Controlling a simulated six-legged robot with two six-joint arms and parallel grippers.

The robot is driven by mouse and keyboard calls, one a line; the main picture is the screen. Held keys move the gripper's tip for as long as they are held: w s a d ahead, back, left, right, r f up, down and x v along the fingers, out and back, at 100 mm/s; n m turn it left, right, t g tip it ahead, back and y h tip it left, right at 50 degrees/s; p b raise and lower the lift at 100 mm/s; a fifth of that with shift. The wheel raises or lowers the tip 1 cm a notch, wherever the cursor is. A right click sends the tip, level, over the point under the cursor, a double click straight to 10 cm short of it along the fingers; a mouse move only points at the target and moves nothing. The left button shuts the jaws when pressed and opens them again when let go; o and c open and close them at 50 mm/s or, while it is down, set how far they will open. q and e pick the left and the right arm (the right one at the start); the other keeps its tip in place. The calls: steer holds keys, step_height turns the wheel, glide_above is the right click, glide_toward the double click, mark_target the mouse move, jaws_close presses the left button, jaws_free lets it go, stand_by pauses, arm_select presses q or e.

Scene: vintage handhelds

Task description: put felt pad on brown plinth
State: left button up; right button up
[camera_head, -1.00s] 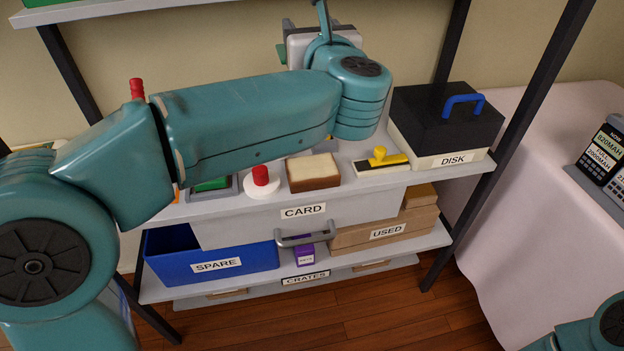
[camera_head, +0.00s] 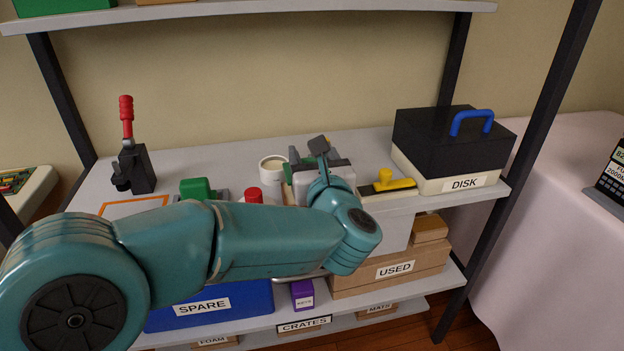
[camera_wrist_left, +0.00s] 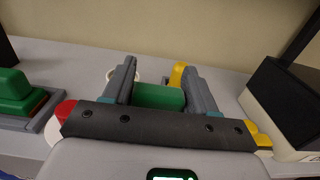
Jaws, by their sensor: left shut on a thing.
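My left gripper (camera_head: 316,162) is over the middle of the shelf top, reaching toward the back. In the left wrist view its fingers (camera_wrist_left: 158,80) are shut on a green block-like thing, which I take to be the felt pad (camera_wrist_left: 158,96). In the head view only a small green edge of it (camera_head: 287,172) shows beside the gripper. The brown plinth is not visible now; the place where a brown block with a pale top was seen earlier is behind my gripper and arm. I cannot tell whether the pad touches anything. My right gripper is out of view.
A red-knobbed white disc (camera_head: 253,195), a white cup (camera_head: 273,168) and a yellow-handled tool (camera_head: 388,183) are close around the gripper. A black-lidded DISK box (camera_head: 447,142) stands right. A green block (camera_head: 197,188) and a red-handled clamp (camera_head: 132,165) stand left. An upper shelf (camera_head: 250,10) hangs above.

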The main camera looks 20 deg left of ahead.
arm_select(q)
step_height(320, 180, down, 4)
steer(key=shift+f+b, duration=0.1)
steer(key=shift+b, duration=0.45)
steer(key=shift+f+b, duration=0.1)
steer(key=shift+b, duration=0.2)
steer(key=o, duration=1.1)
